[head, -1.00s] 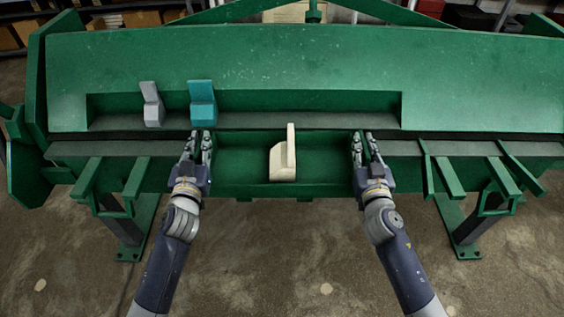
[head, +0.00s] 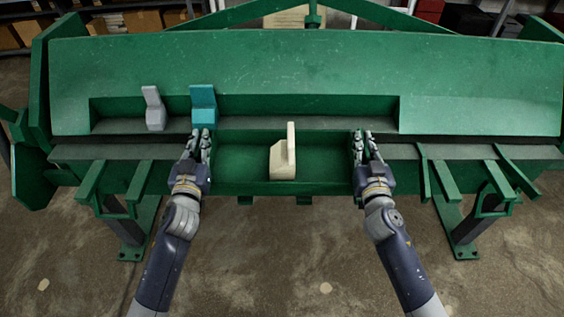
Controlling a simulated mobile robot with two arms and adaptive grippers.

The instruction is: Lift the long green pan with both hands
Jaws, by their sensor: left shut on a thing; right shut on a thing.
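The long green pan (head: 240,163) lies across the front middle of the big green machine, with a cream angled block (head: 285,160) in it. My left gripper (head: 198,147) is at the pan's left end, shut on its end wall. My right gripper (head: 364,147) is at the right end, shut on that end wall. The fingers hide parts of both end walls. The pan looks level; whether it is clear of its support cannot be told.
A grey block (head: 154,109) and a teal block (head: 203,107) stand on the machine's ledge (head: 300,123) behind the pan, the teal one close to my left fingers. Green brackets (head: 112,184) stick out on both sides. The concrete floor in front is clear.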

